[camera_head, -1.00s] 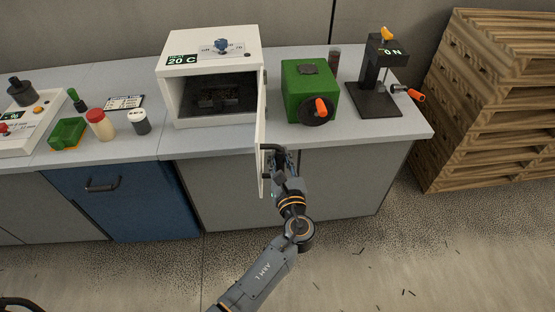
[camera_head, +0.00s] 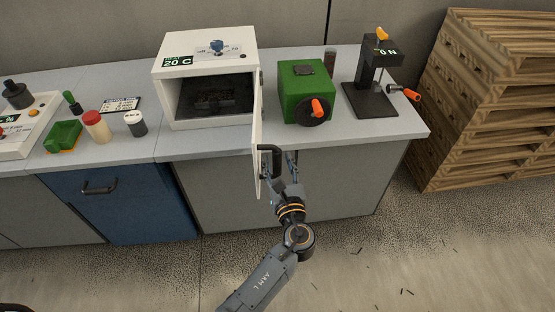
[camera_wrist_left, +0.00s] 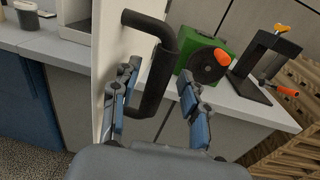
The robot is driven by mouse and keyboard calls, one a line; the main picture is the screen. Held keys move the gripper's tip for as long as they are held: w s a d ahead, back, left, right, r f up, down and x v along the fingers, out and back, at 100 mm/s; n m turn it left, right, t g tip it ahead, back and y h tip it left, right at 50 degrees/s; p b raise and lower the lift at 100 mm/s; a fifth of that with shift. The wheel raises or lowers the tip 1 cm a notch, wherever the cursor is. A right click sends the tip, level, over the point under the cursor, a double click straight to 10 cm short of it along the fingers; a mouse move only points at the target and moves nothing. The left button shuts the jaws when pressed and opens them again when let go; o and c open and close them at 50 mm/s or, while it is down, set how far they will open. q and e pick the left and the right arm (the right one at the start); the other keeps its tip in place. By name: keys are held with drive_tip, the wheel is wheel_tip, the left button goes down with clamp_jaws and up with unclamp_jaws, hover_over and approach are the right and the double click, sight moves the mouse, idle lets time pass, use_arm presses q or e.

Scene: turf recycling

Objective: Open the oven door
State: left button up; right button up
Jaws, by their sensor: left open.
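The white oven (camera_head: 210,55) stands on the counter, and its display reads 20 C. Its door (camera_head: 257,130) is swung wide open and sticks out past the counter's front edge. The dark interior (camera_head: 216,97) shows, with a dark item inside that I cannot make out. The black door handle (camera_head: 274,152) is on the door's right face; in the left wrist view the handle (camera_wrist_left: 153,80) lies between the fingers. My left gripper (camera_head: 280,160) is open around the handle, also in the wrist view (camera_wrist_left: 158,100), with a clear gap to the right finger. My right gripper is not seen.
A green box with a crank (camera_head: 302,85) and a black press-like stand (camera_head: 372,85) are right of the oven. A green tray (camera_head: 63,136) and small jars (camera_head: 97,126) stand left. Wooden pallets (camera_head: 490,110) are stacked at the right. The floor in front is open.

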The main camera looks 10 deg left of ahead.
use_arm(q)
drive_tip(key=v, duration=1)
drive_tip(key=shift+s, duration=0.25)
drive_tip(key=shift+d, duration=0.15)
drive_tip(key=shift+c, duration=0.2)
